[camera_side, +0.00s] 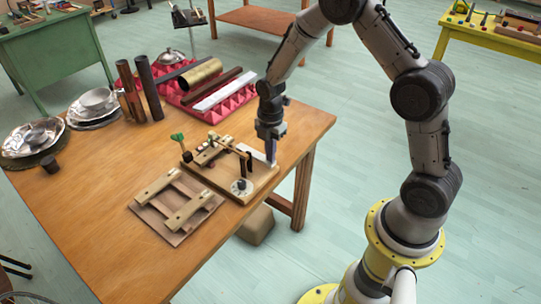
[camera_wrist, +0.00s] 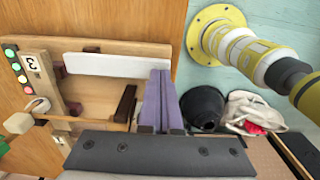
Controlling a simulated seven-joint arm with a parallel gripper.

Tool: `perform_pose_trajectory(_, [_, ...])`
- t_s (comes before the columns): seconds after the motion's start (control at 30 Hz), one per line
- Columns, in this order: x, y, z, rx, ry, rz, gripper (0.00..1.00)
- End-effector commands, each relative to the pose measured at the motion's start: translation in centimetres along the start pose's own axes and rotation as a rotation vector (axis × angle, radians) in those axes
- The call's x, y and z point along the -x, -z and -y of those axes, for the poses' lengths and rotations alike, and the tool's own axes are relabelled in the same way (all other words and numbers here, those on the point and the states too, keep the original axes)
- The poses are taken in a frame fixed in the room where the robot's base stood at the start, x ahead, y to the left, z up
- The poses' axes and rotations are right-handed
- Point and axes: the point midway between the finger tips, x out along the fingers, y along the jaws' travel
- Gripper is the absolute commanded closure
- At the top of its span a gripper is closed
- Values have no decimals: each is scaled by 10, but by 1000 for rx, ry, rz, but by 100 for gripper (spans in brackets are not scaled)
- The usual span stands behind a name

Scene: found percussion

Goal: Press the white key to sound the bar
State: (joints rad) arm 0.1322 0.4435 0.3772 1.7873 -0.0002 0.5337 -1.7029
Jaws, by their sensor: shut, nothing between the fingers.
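The white key (camera_side: 251,153) is a flat pale strip along the far right edge of a small wooden mechanism (camera_side: 262,186) on the table. In the wrist view the white key (camera_wrist: 115,64) lies across the mechanism, its right end beside my fingertips. My gripper (camera_side: 272,160) points down at the key's near right end, shut and empty. In the wrist view my gripper (camera_wrist: 160,75) shows purple fingers together. I cannot tell whether the tips touch the key. I cannot tell which part is the sounding bar.
A slatted wooden piece (camera_side: 172,202) lies in front of the mechanism. Behind it, tubes and bars lie on a red egg-crate pad (camera_side: 226,104). Metal bowls (camera_side: 96,99) stand at the left. The table's right edge (camera_side: 318,137) is close to my gripper.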

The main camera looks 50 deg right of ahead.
Motion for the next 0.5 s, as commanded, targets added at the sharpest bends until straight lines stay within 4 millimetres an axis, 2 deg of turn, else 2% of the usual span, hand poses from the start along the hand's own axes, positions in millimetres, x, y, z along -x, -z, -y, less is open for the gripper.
perform_pose_trajectory(0.33, [2,0,0,0,0,0,100])
perform_pose_trajectory(0.5, [19,0,-1,0,-4,1,100])
